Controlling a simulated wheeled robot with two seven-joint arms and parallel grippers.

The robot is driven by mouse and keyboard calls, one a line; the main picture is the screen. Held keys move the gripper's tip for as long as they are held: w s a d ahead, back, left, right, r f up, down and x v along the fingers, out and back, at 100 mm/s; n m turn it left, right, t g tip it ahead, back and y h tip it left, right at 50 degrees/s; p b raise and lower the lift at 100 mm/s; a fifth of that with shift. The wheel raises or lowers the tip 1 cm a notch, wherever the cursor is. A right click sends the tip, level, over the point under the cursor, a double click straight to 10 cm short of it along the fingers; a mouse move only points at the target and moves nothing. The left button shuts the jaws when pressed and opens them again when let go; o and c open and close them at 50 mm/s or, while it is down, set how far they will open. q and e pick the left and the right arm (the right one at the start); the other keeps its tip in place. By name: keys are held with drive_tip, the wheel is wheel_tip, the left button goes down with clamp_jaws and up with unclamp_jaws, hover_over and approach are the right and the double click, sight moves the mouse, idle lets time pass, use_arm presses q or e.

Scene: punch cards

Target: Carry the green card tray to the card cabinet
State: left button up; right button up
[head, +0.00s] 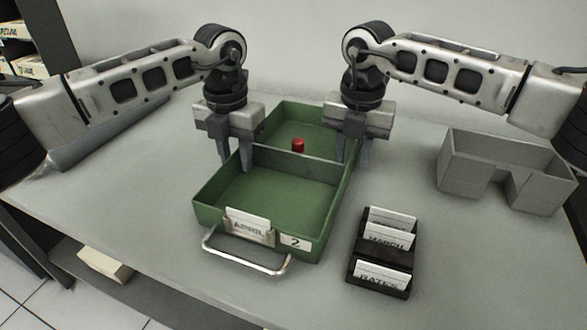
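The green card tray (275,195) sits on the grey table with its front, a silver handle (245,258), an "APRIL" card and a "2" label facing me. A divider splits it into front and back compartments. A small red cylinder (298,146) shows at the divider; I cannot tell if it stands on it or just behind. My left gripper (235,163) is over the tray's left wall, fingers apart, pointing down. My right gripper (353,158) is over the right wall, fingers apart, one on each side. Contact with the walls cannot be made out.
A grey notched bin (505,172) is at the right. Shelves with card boxes (28,67) are at the far left.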

use_arm(q)
drive_tip(key=shift+f, duration=0.5)
use_arm(e)
drive_tip(key=shift+f, duration=0.45)
use_arm(q)
clamp_jaws()
use_arm(e)
clamp_jaws()
use_arm(q)
drive_tip(key=shift+r, duration=0.2)
use_arm(e)
drive_tip(key=shift+r, duration=0.15)
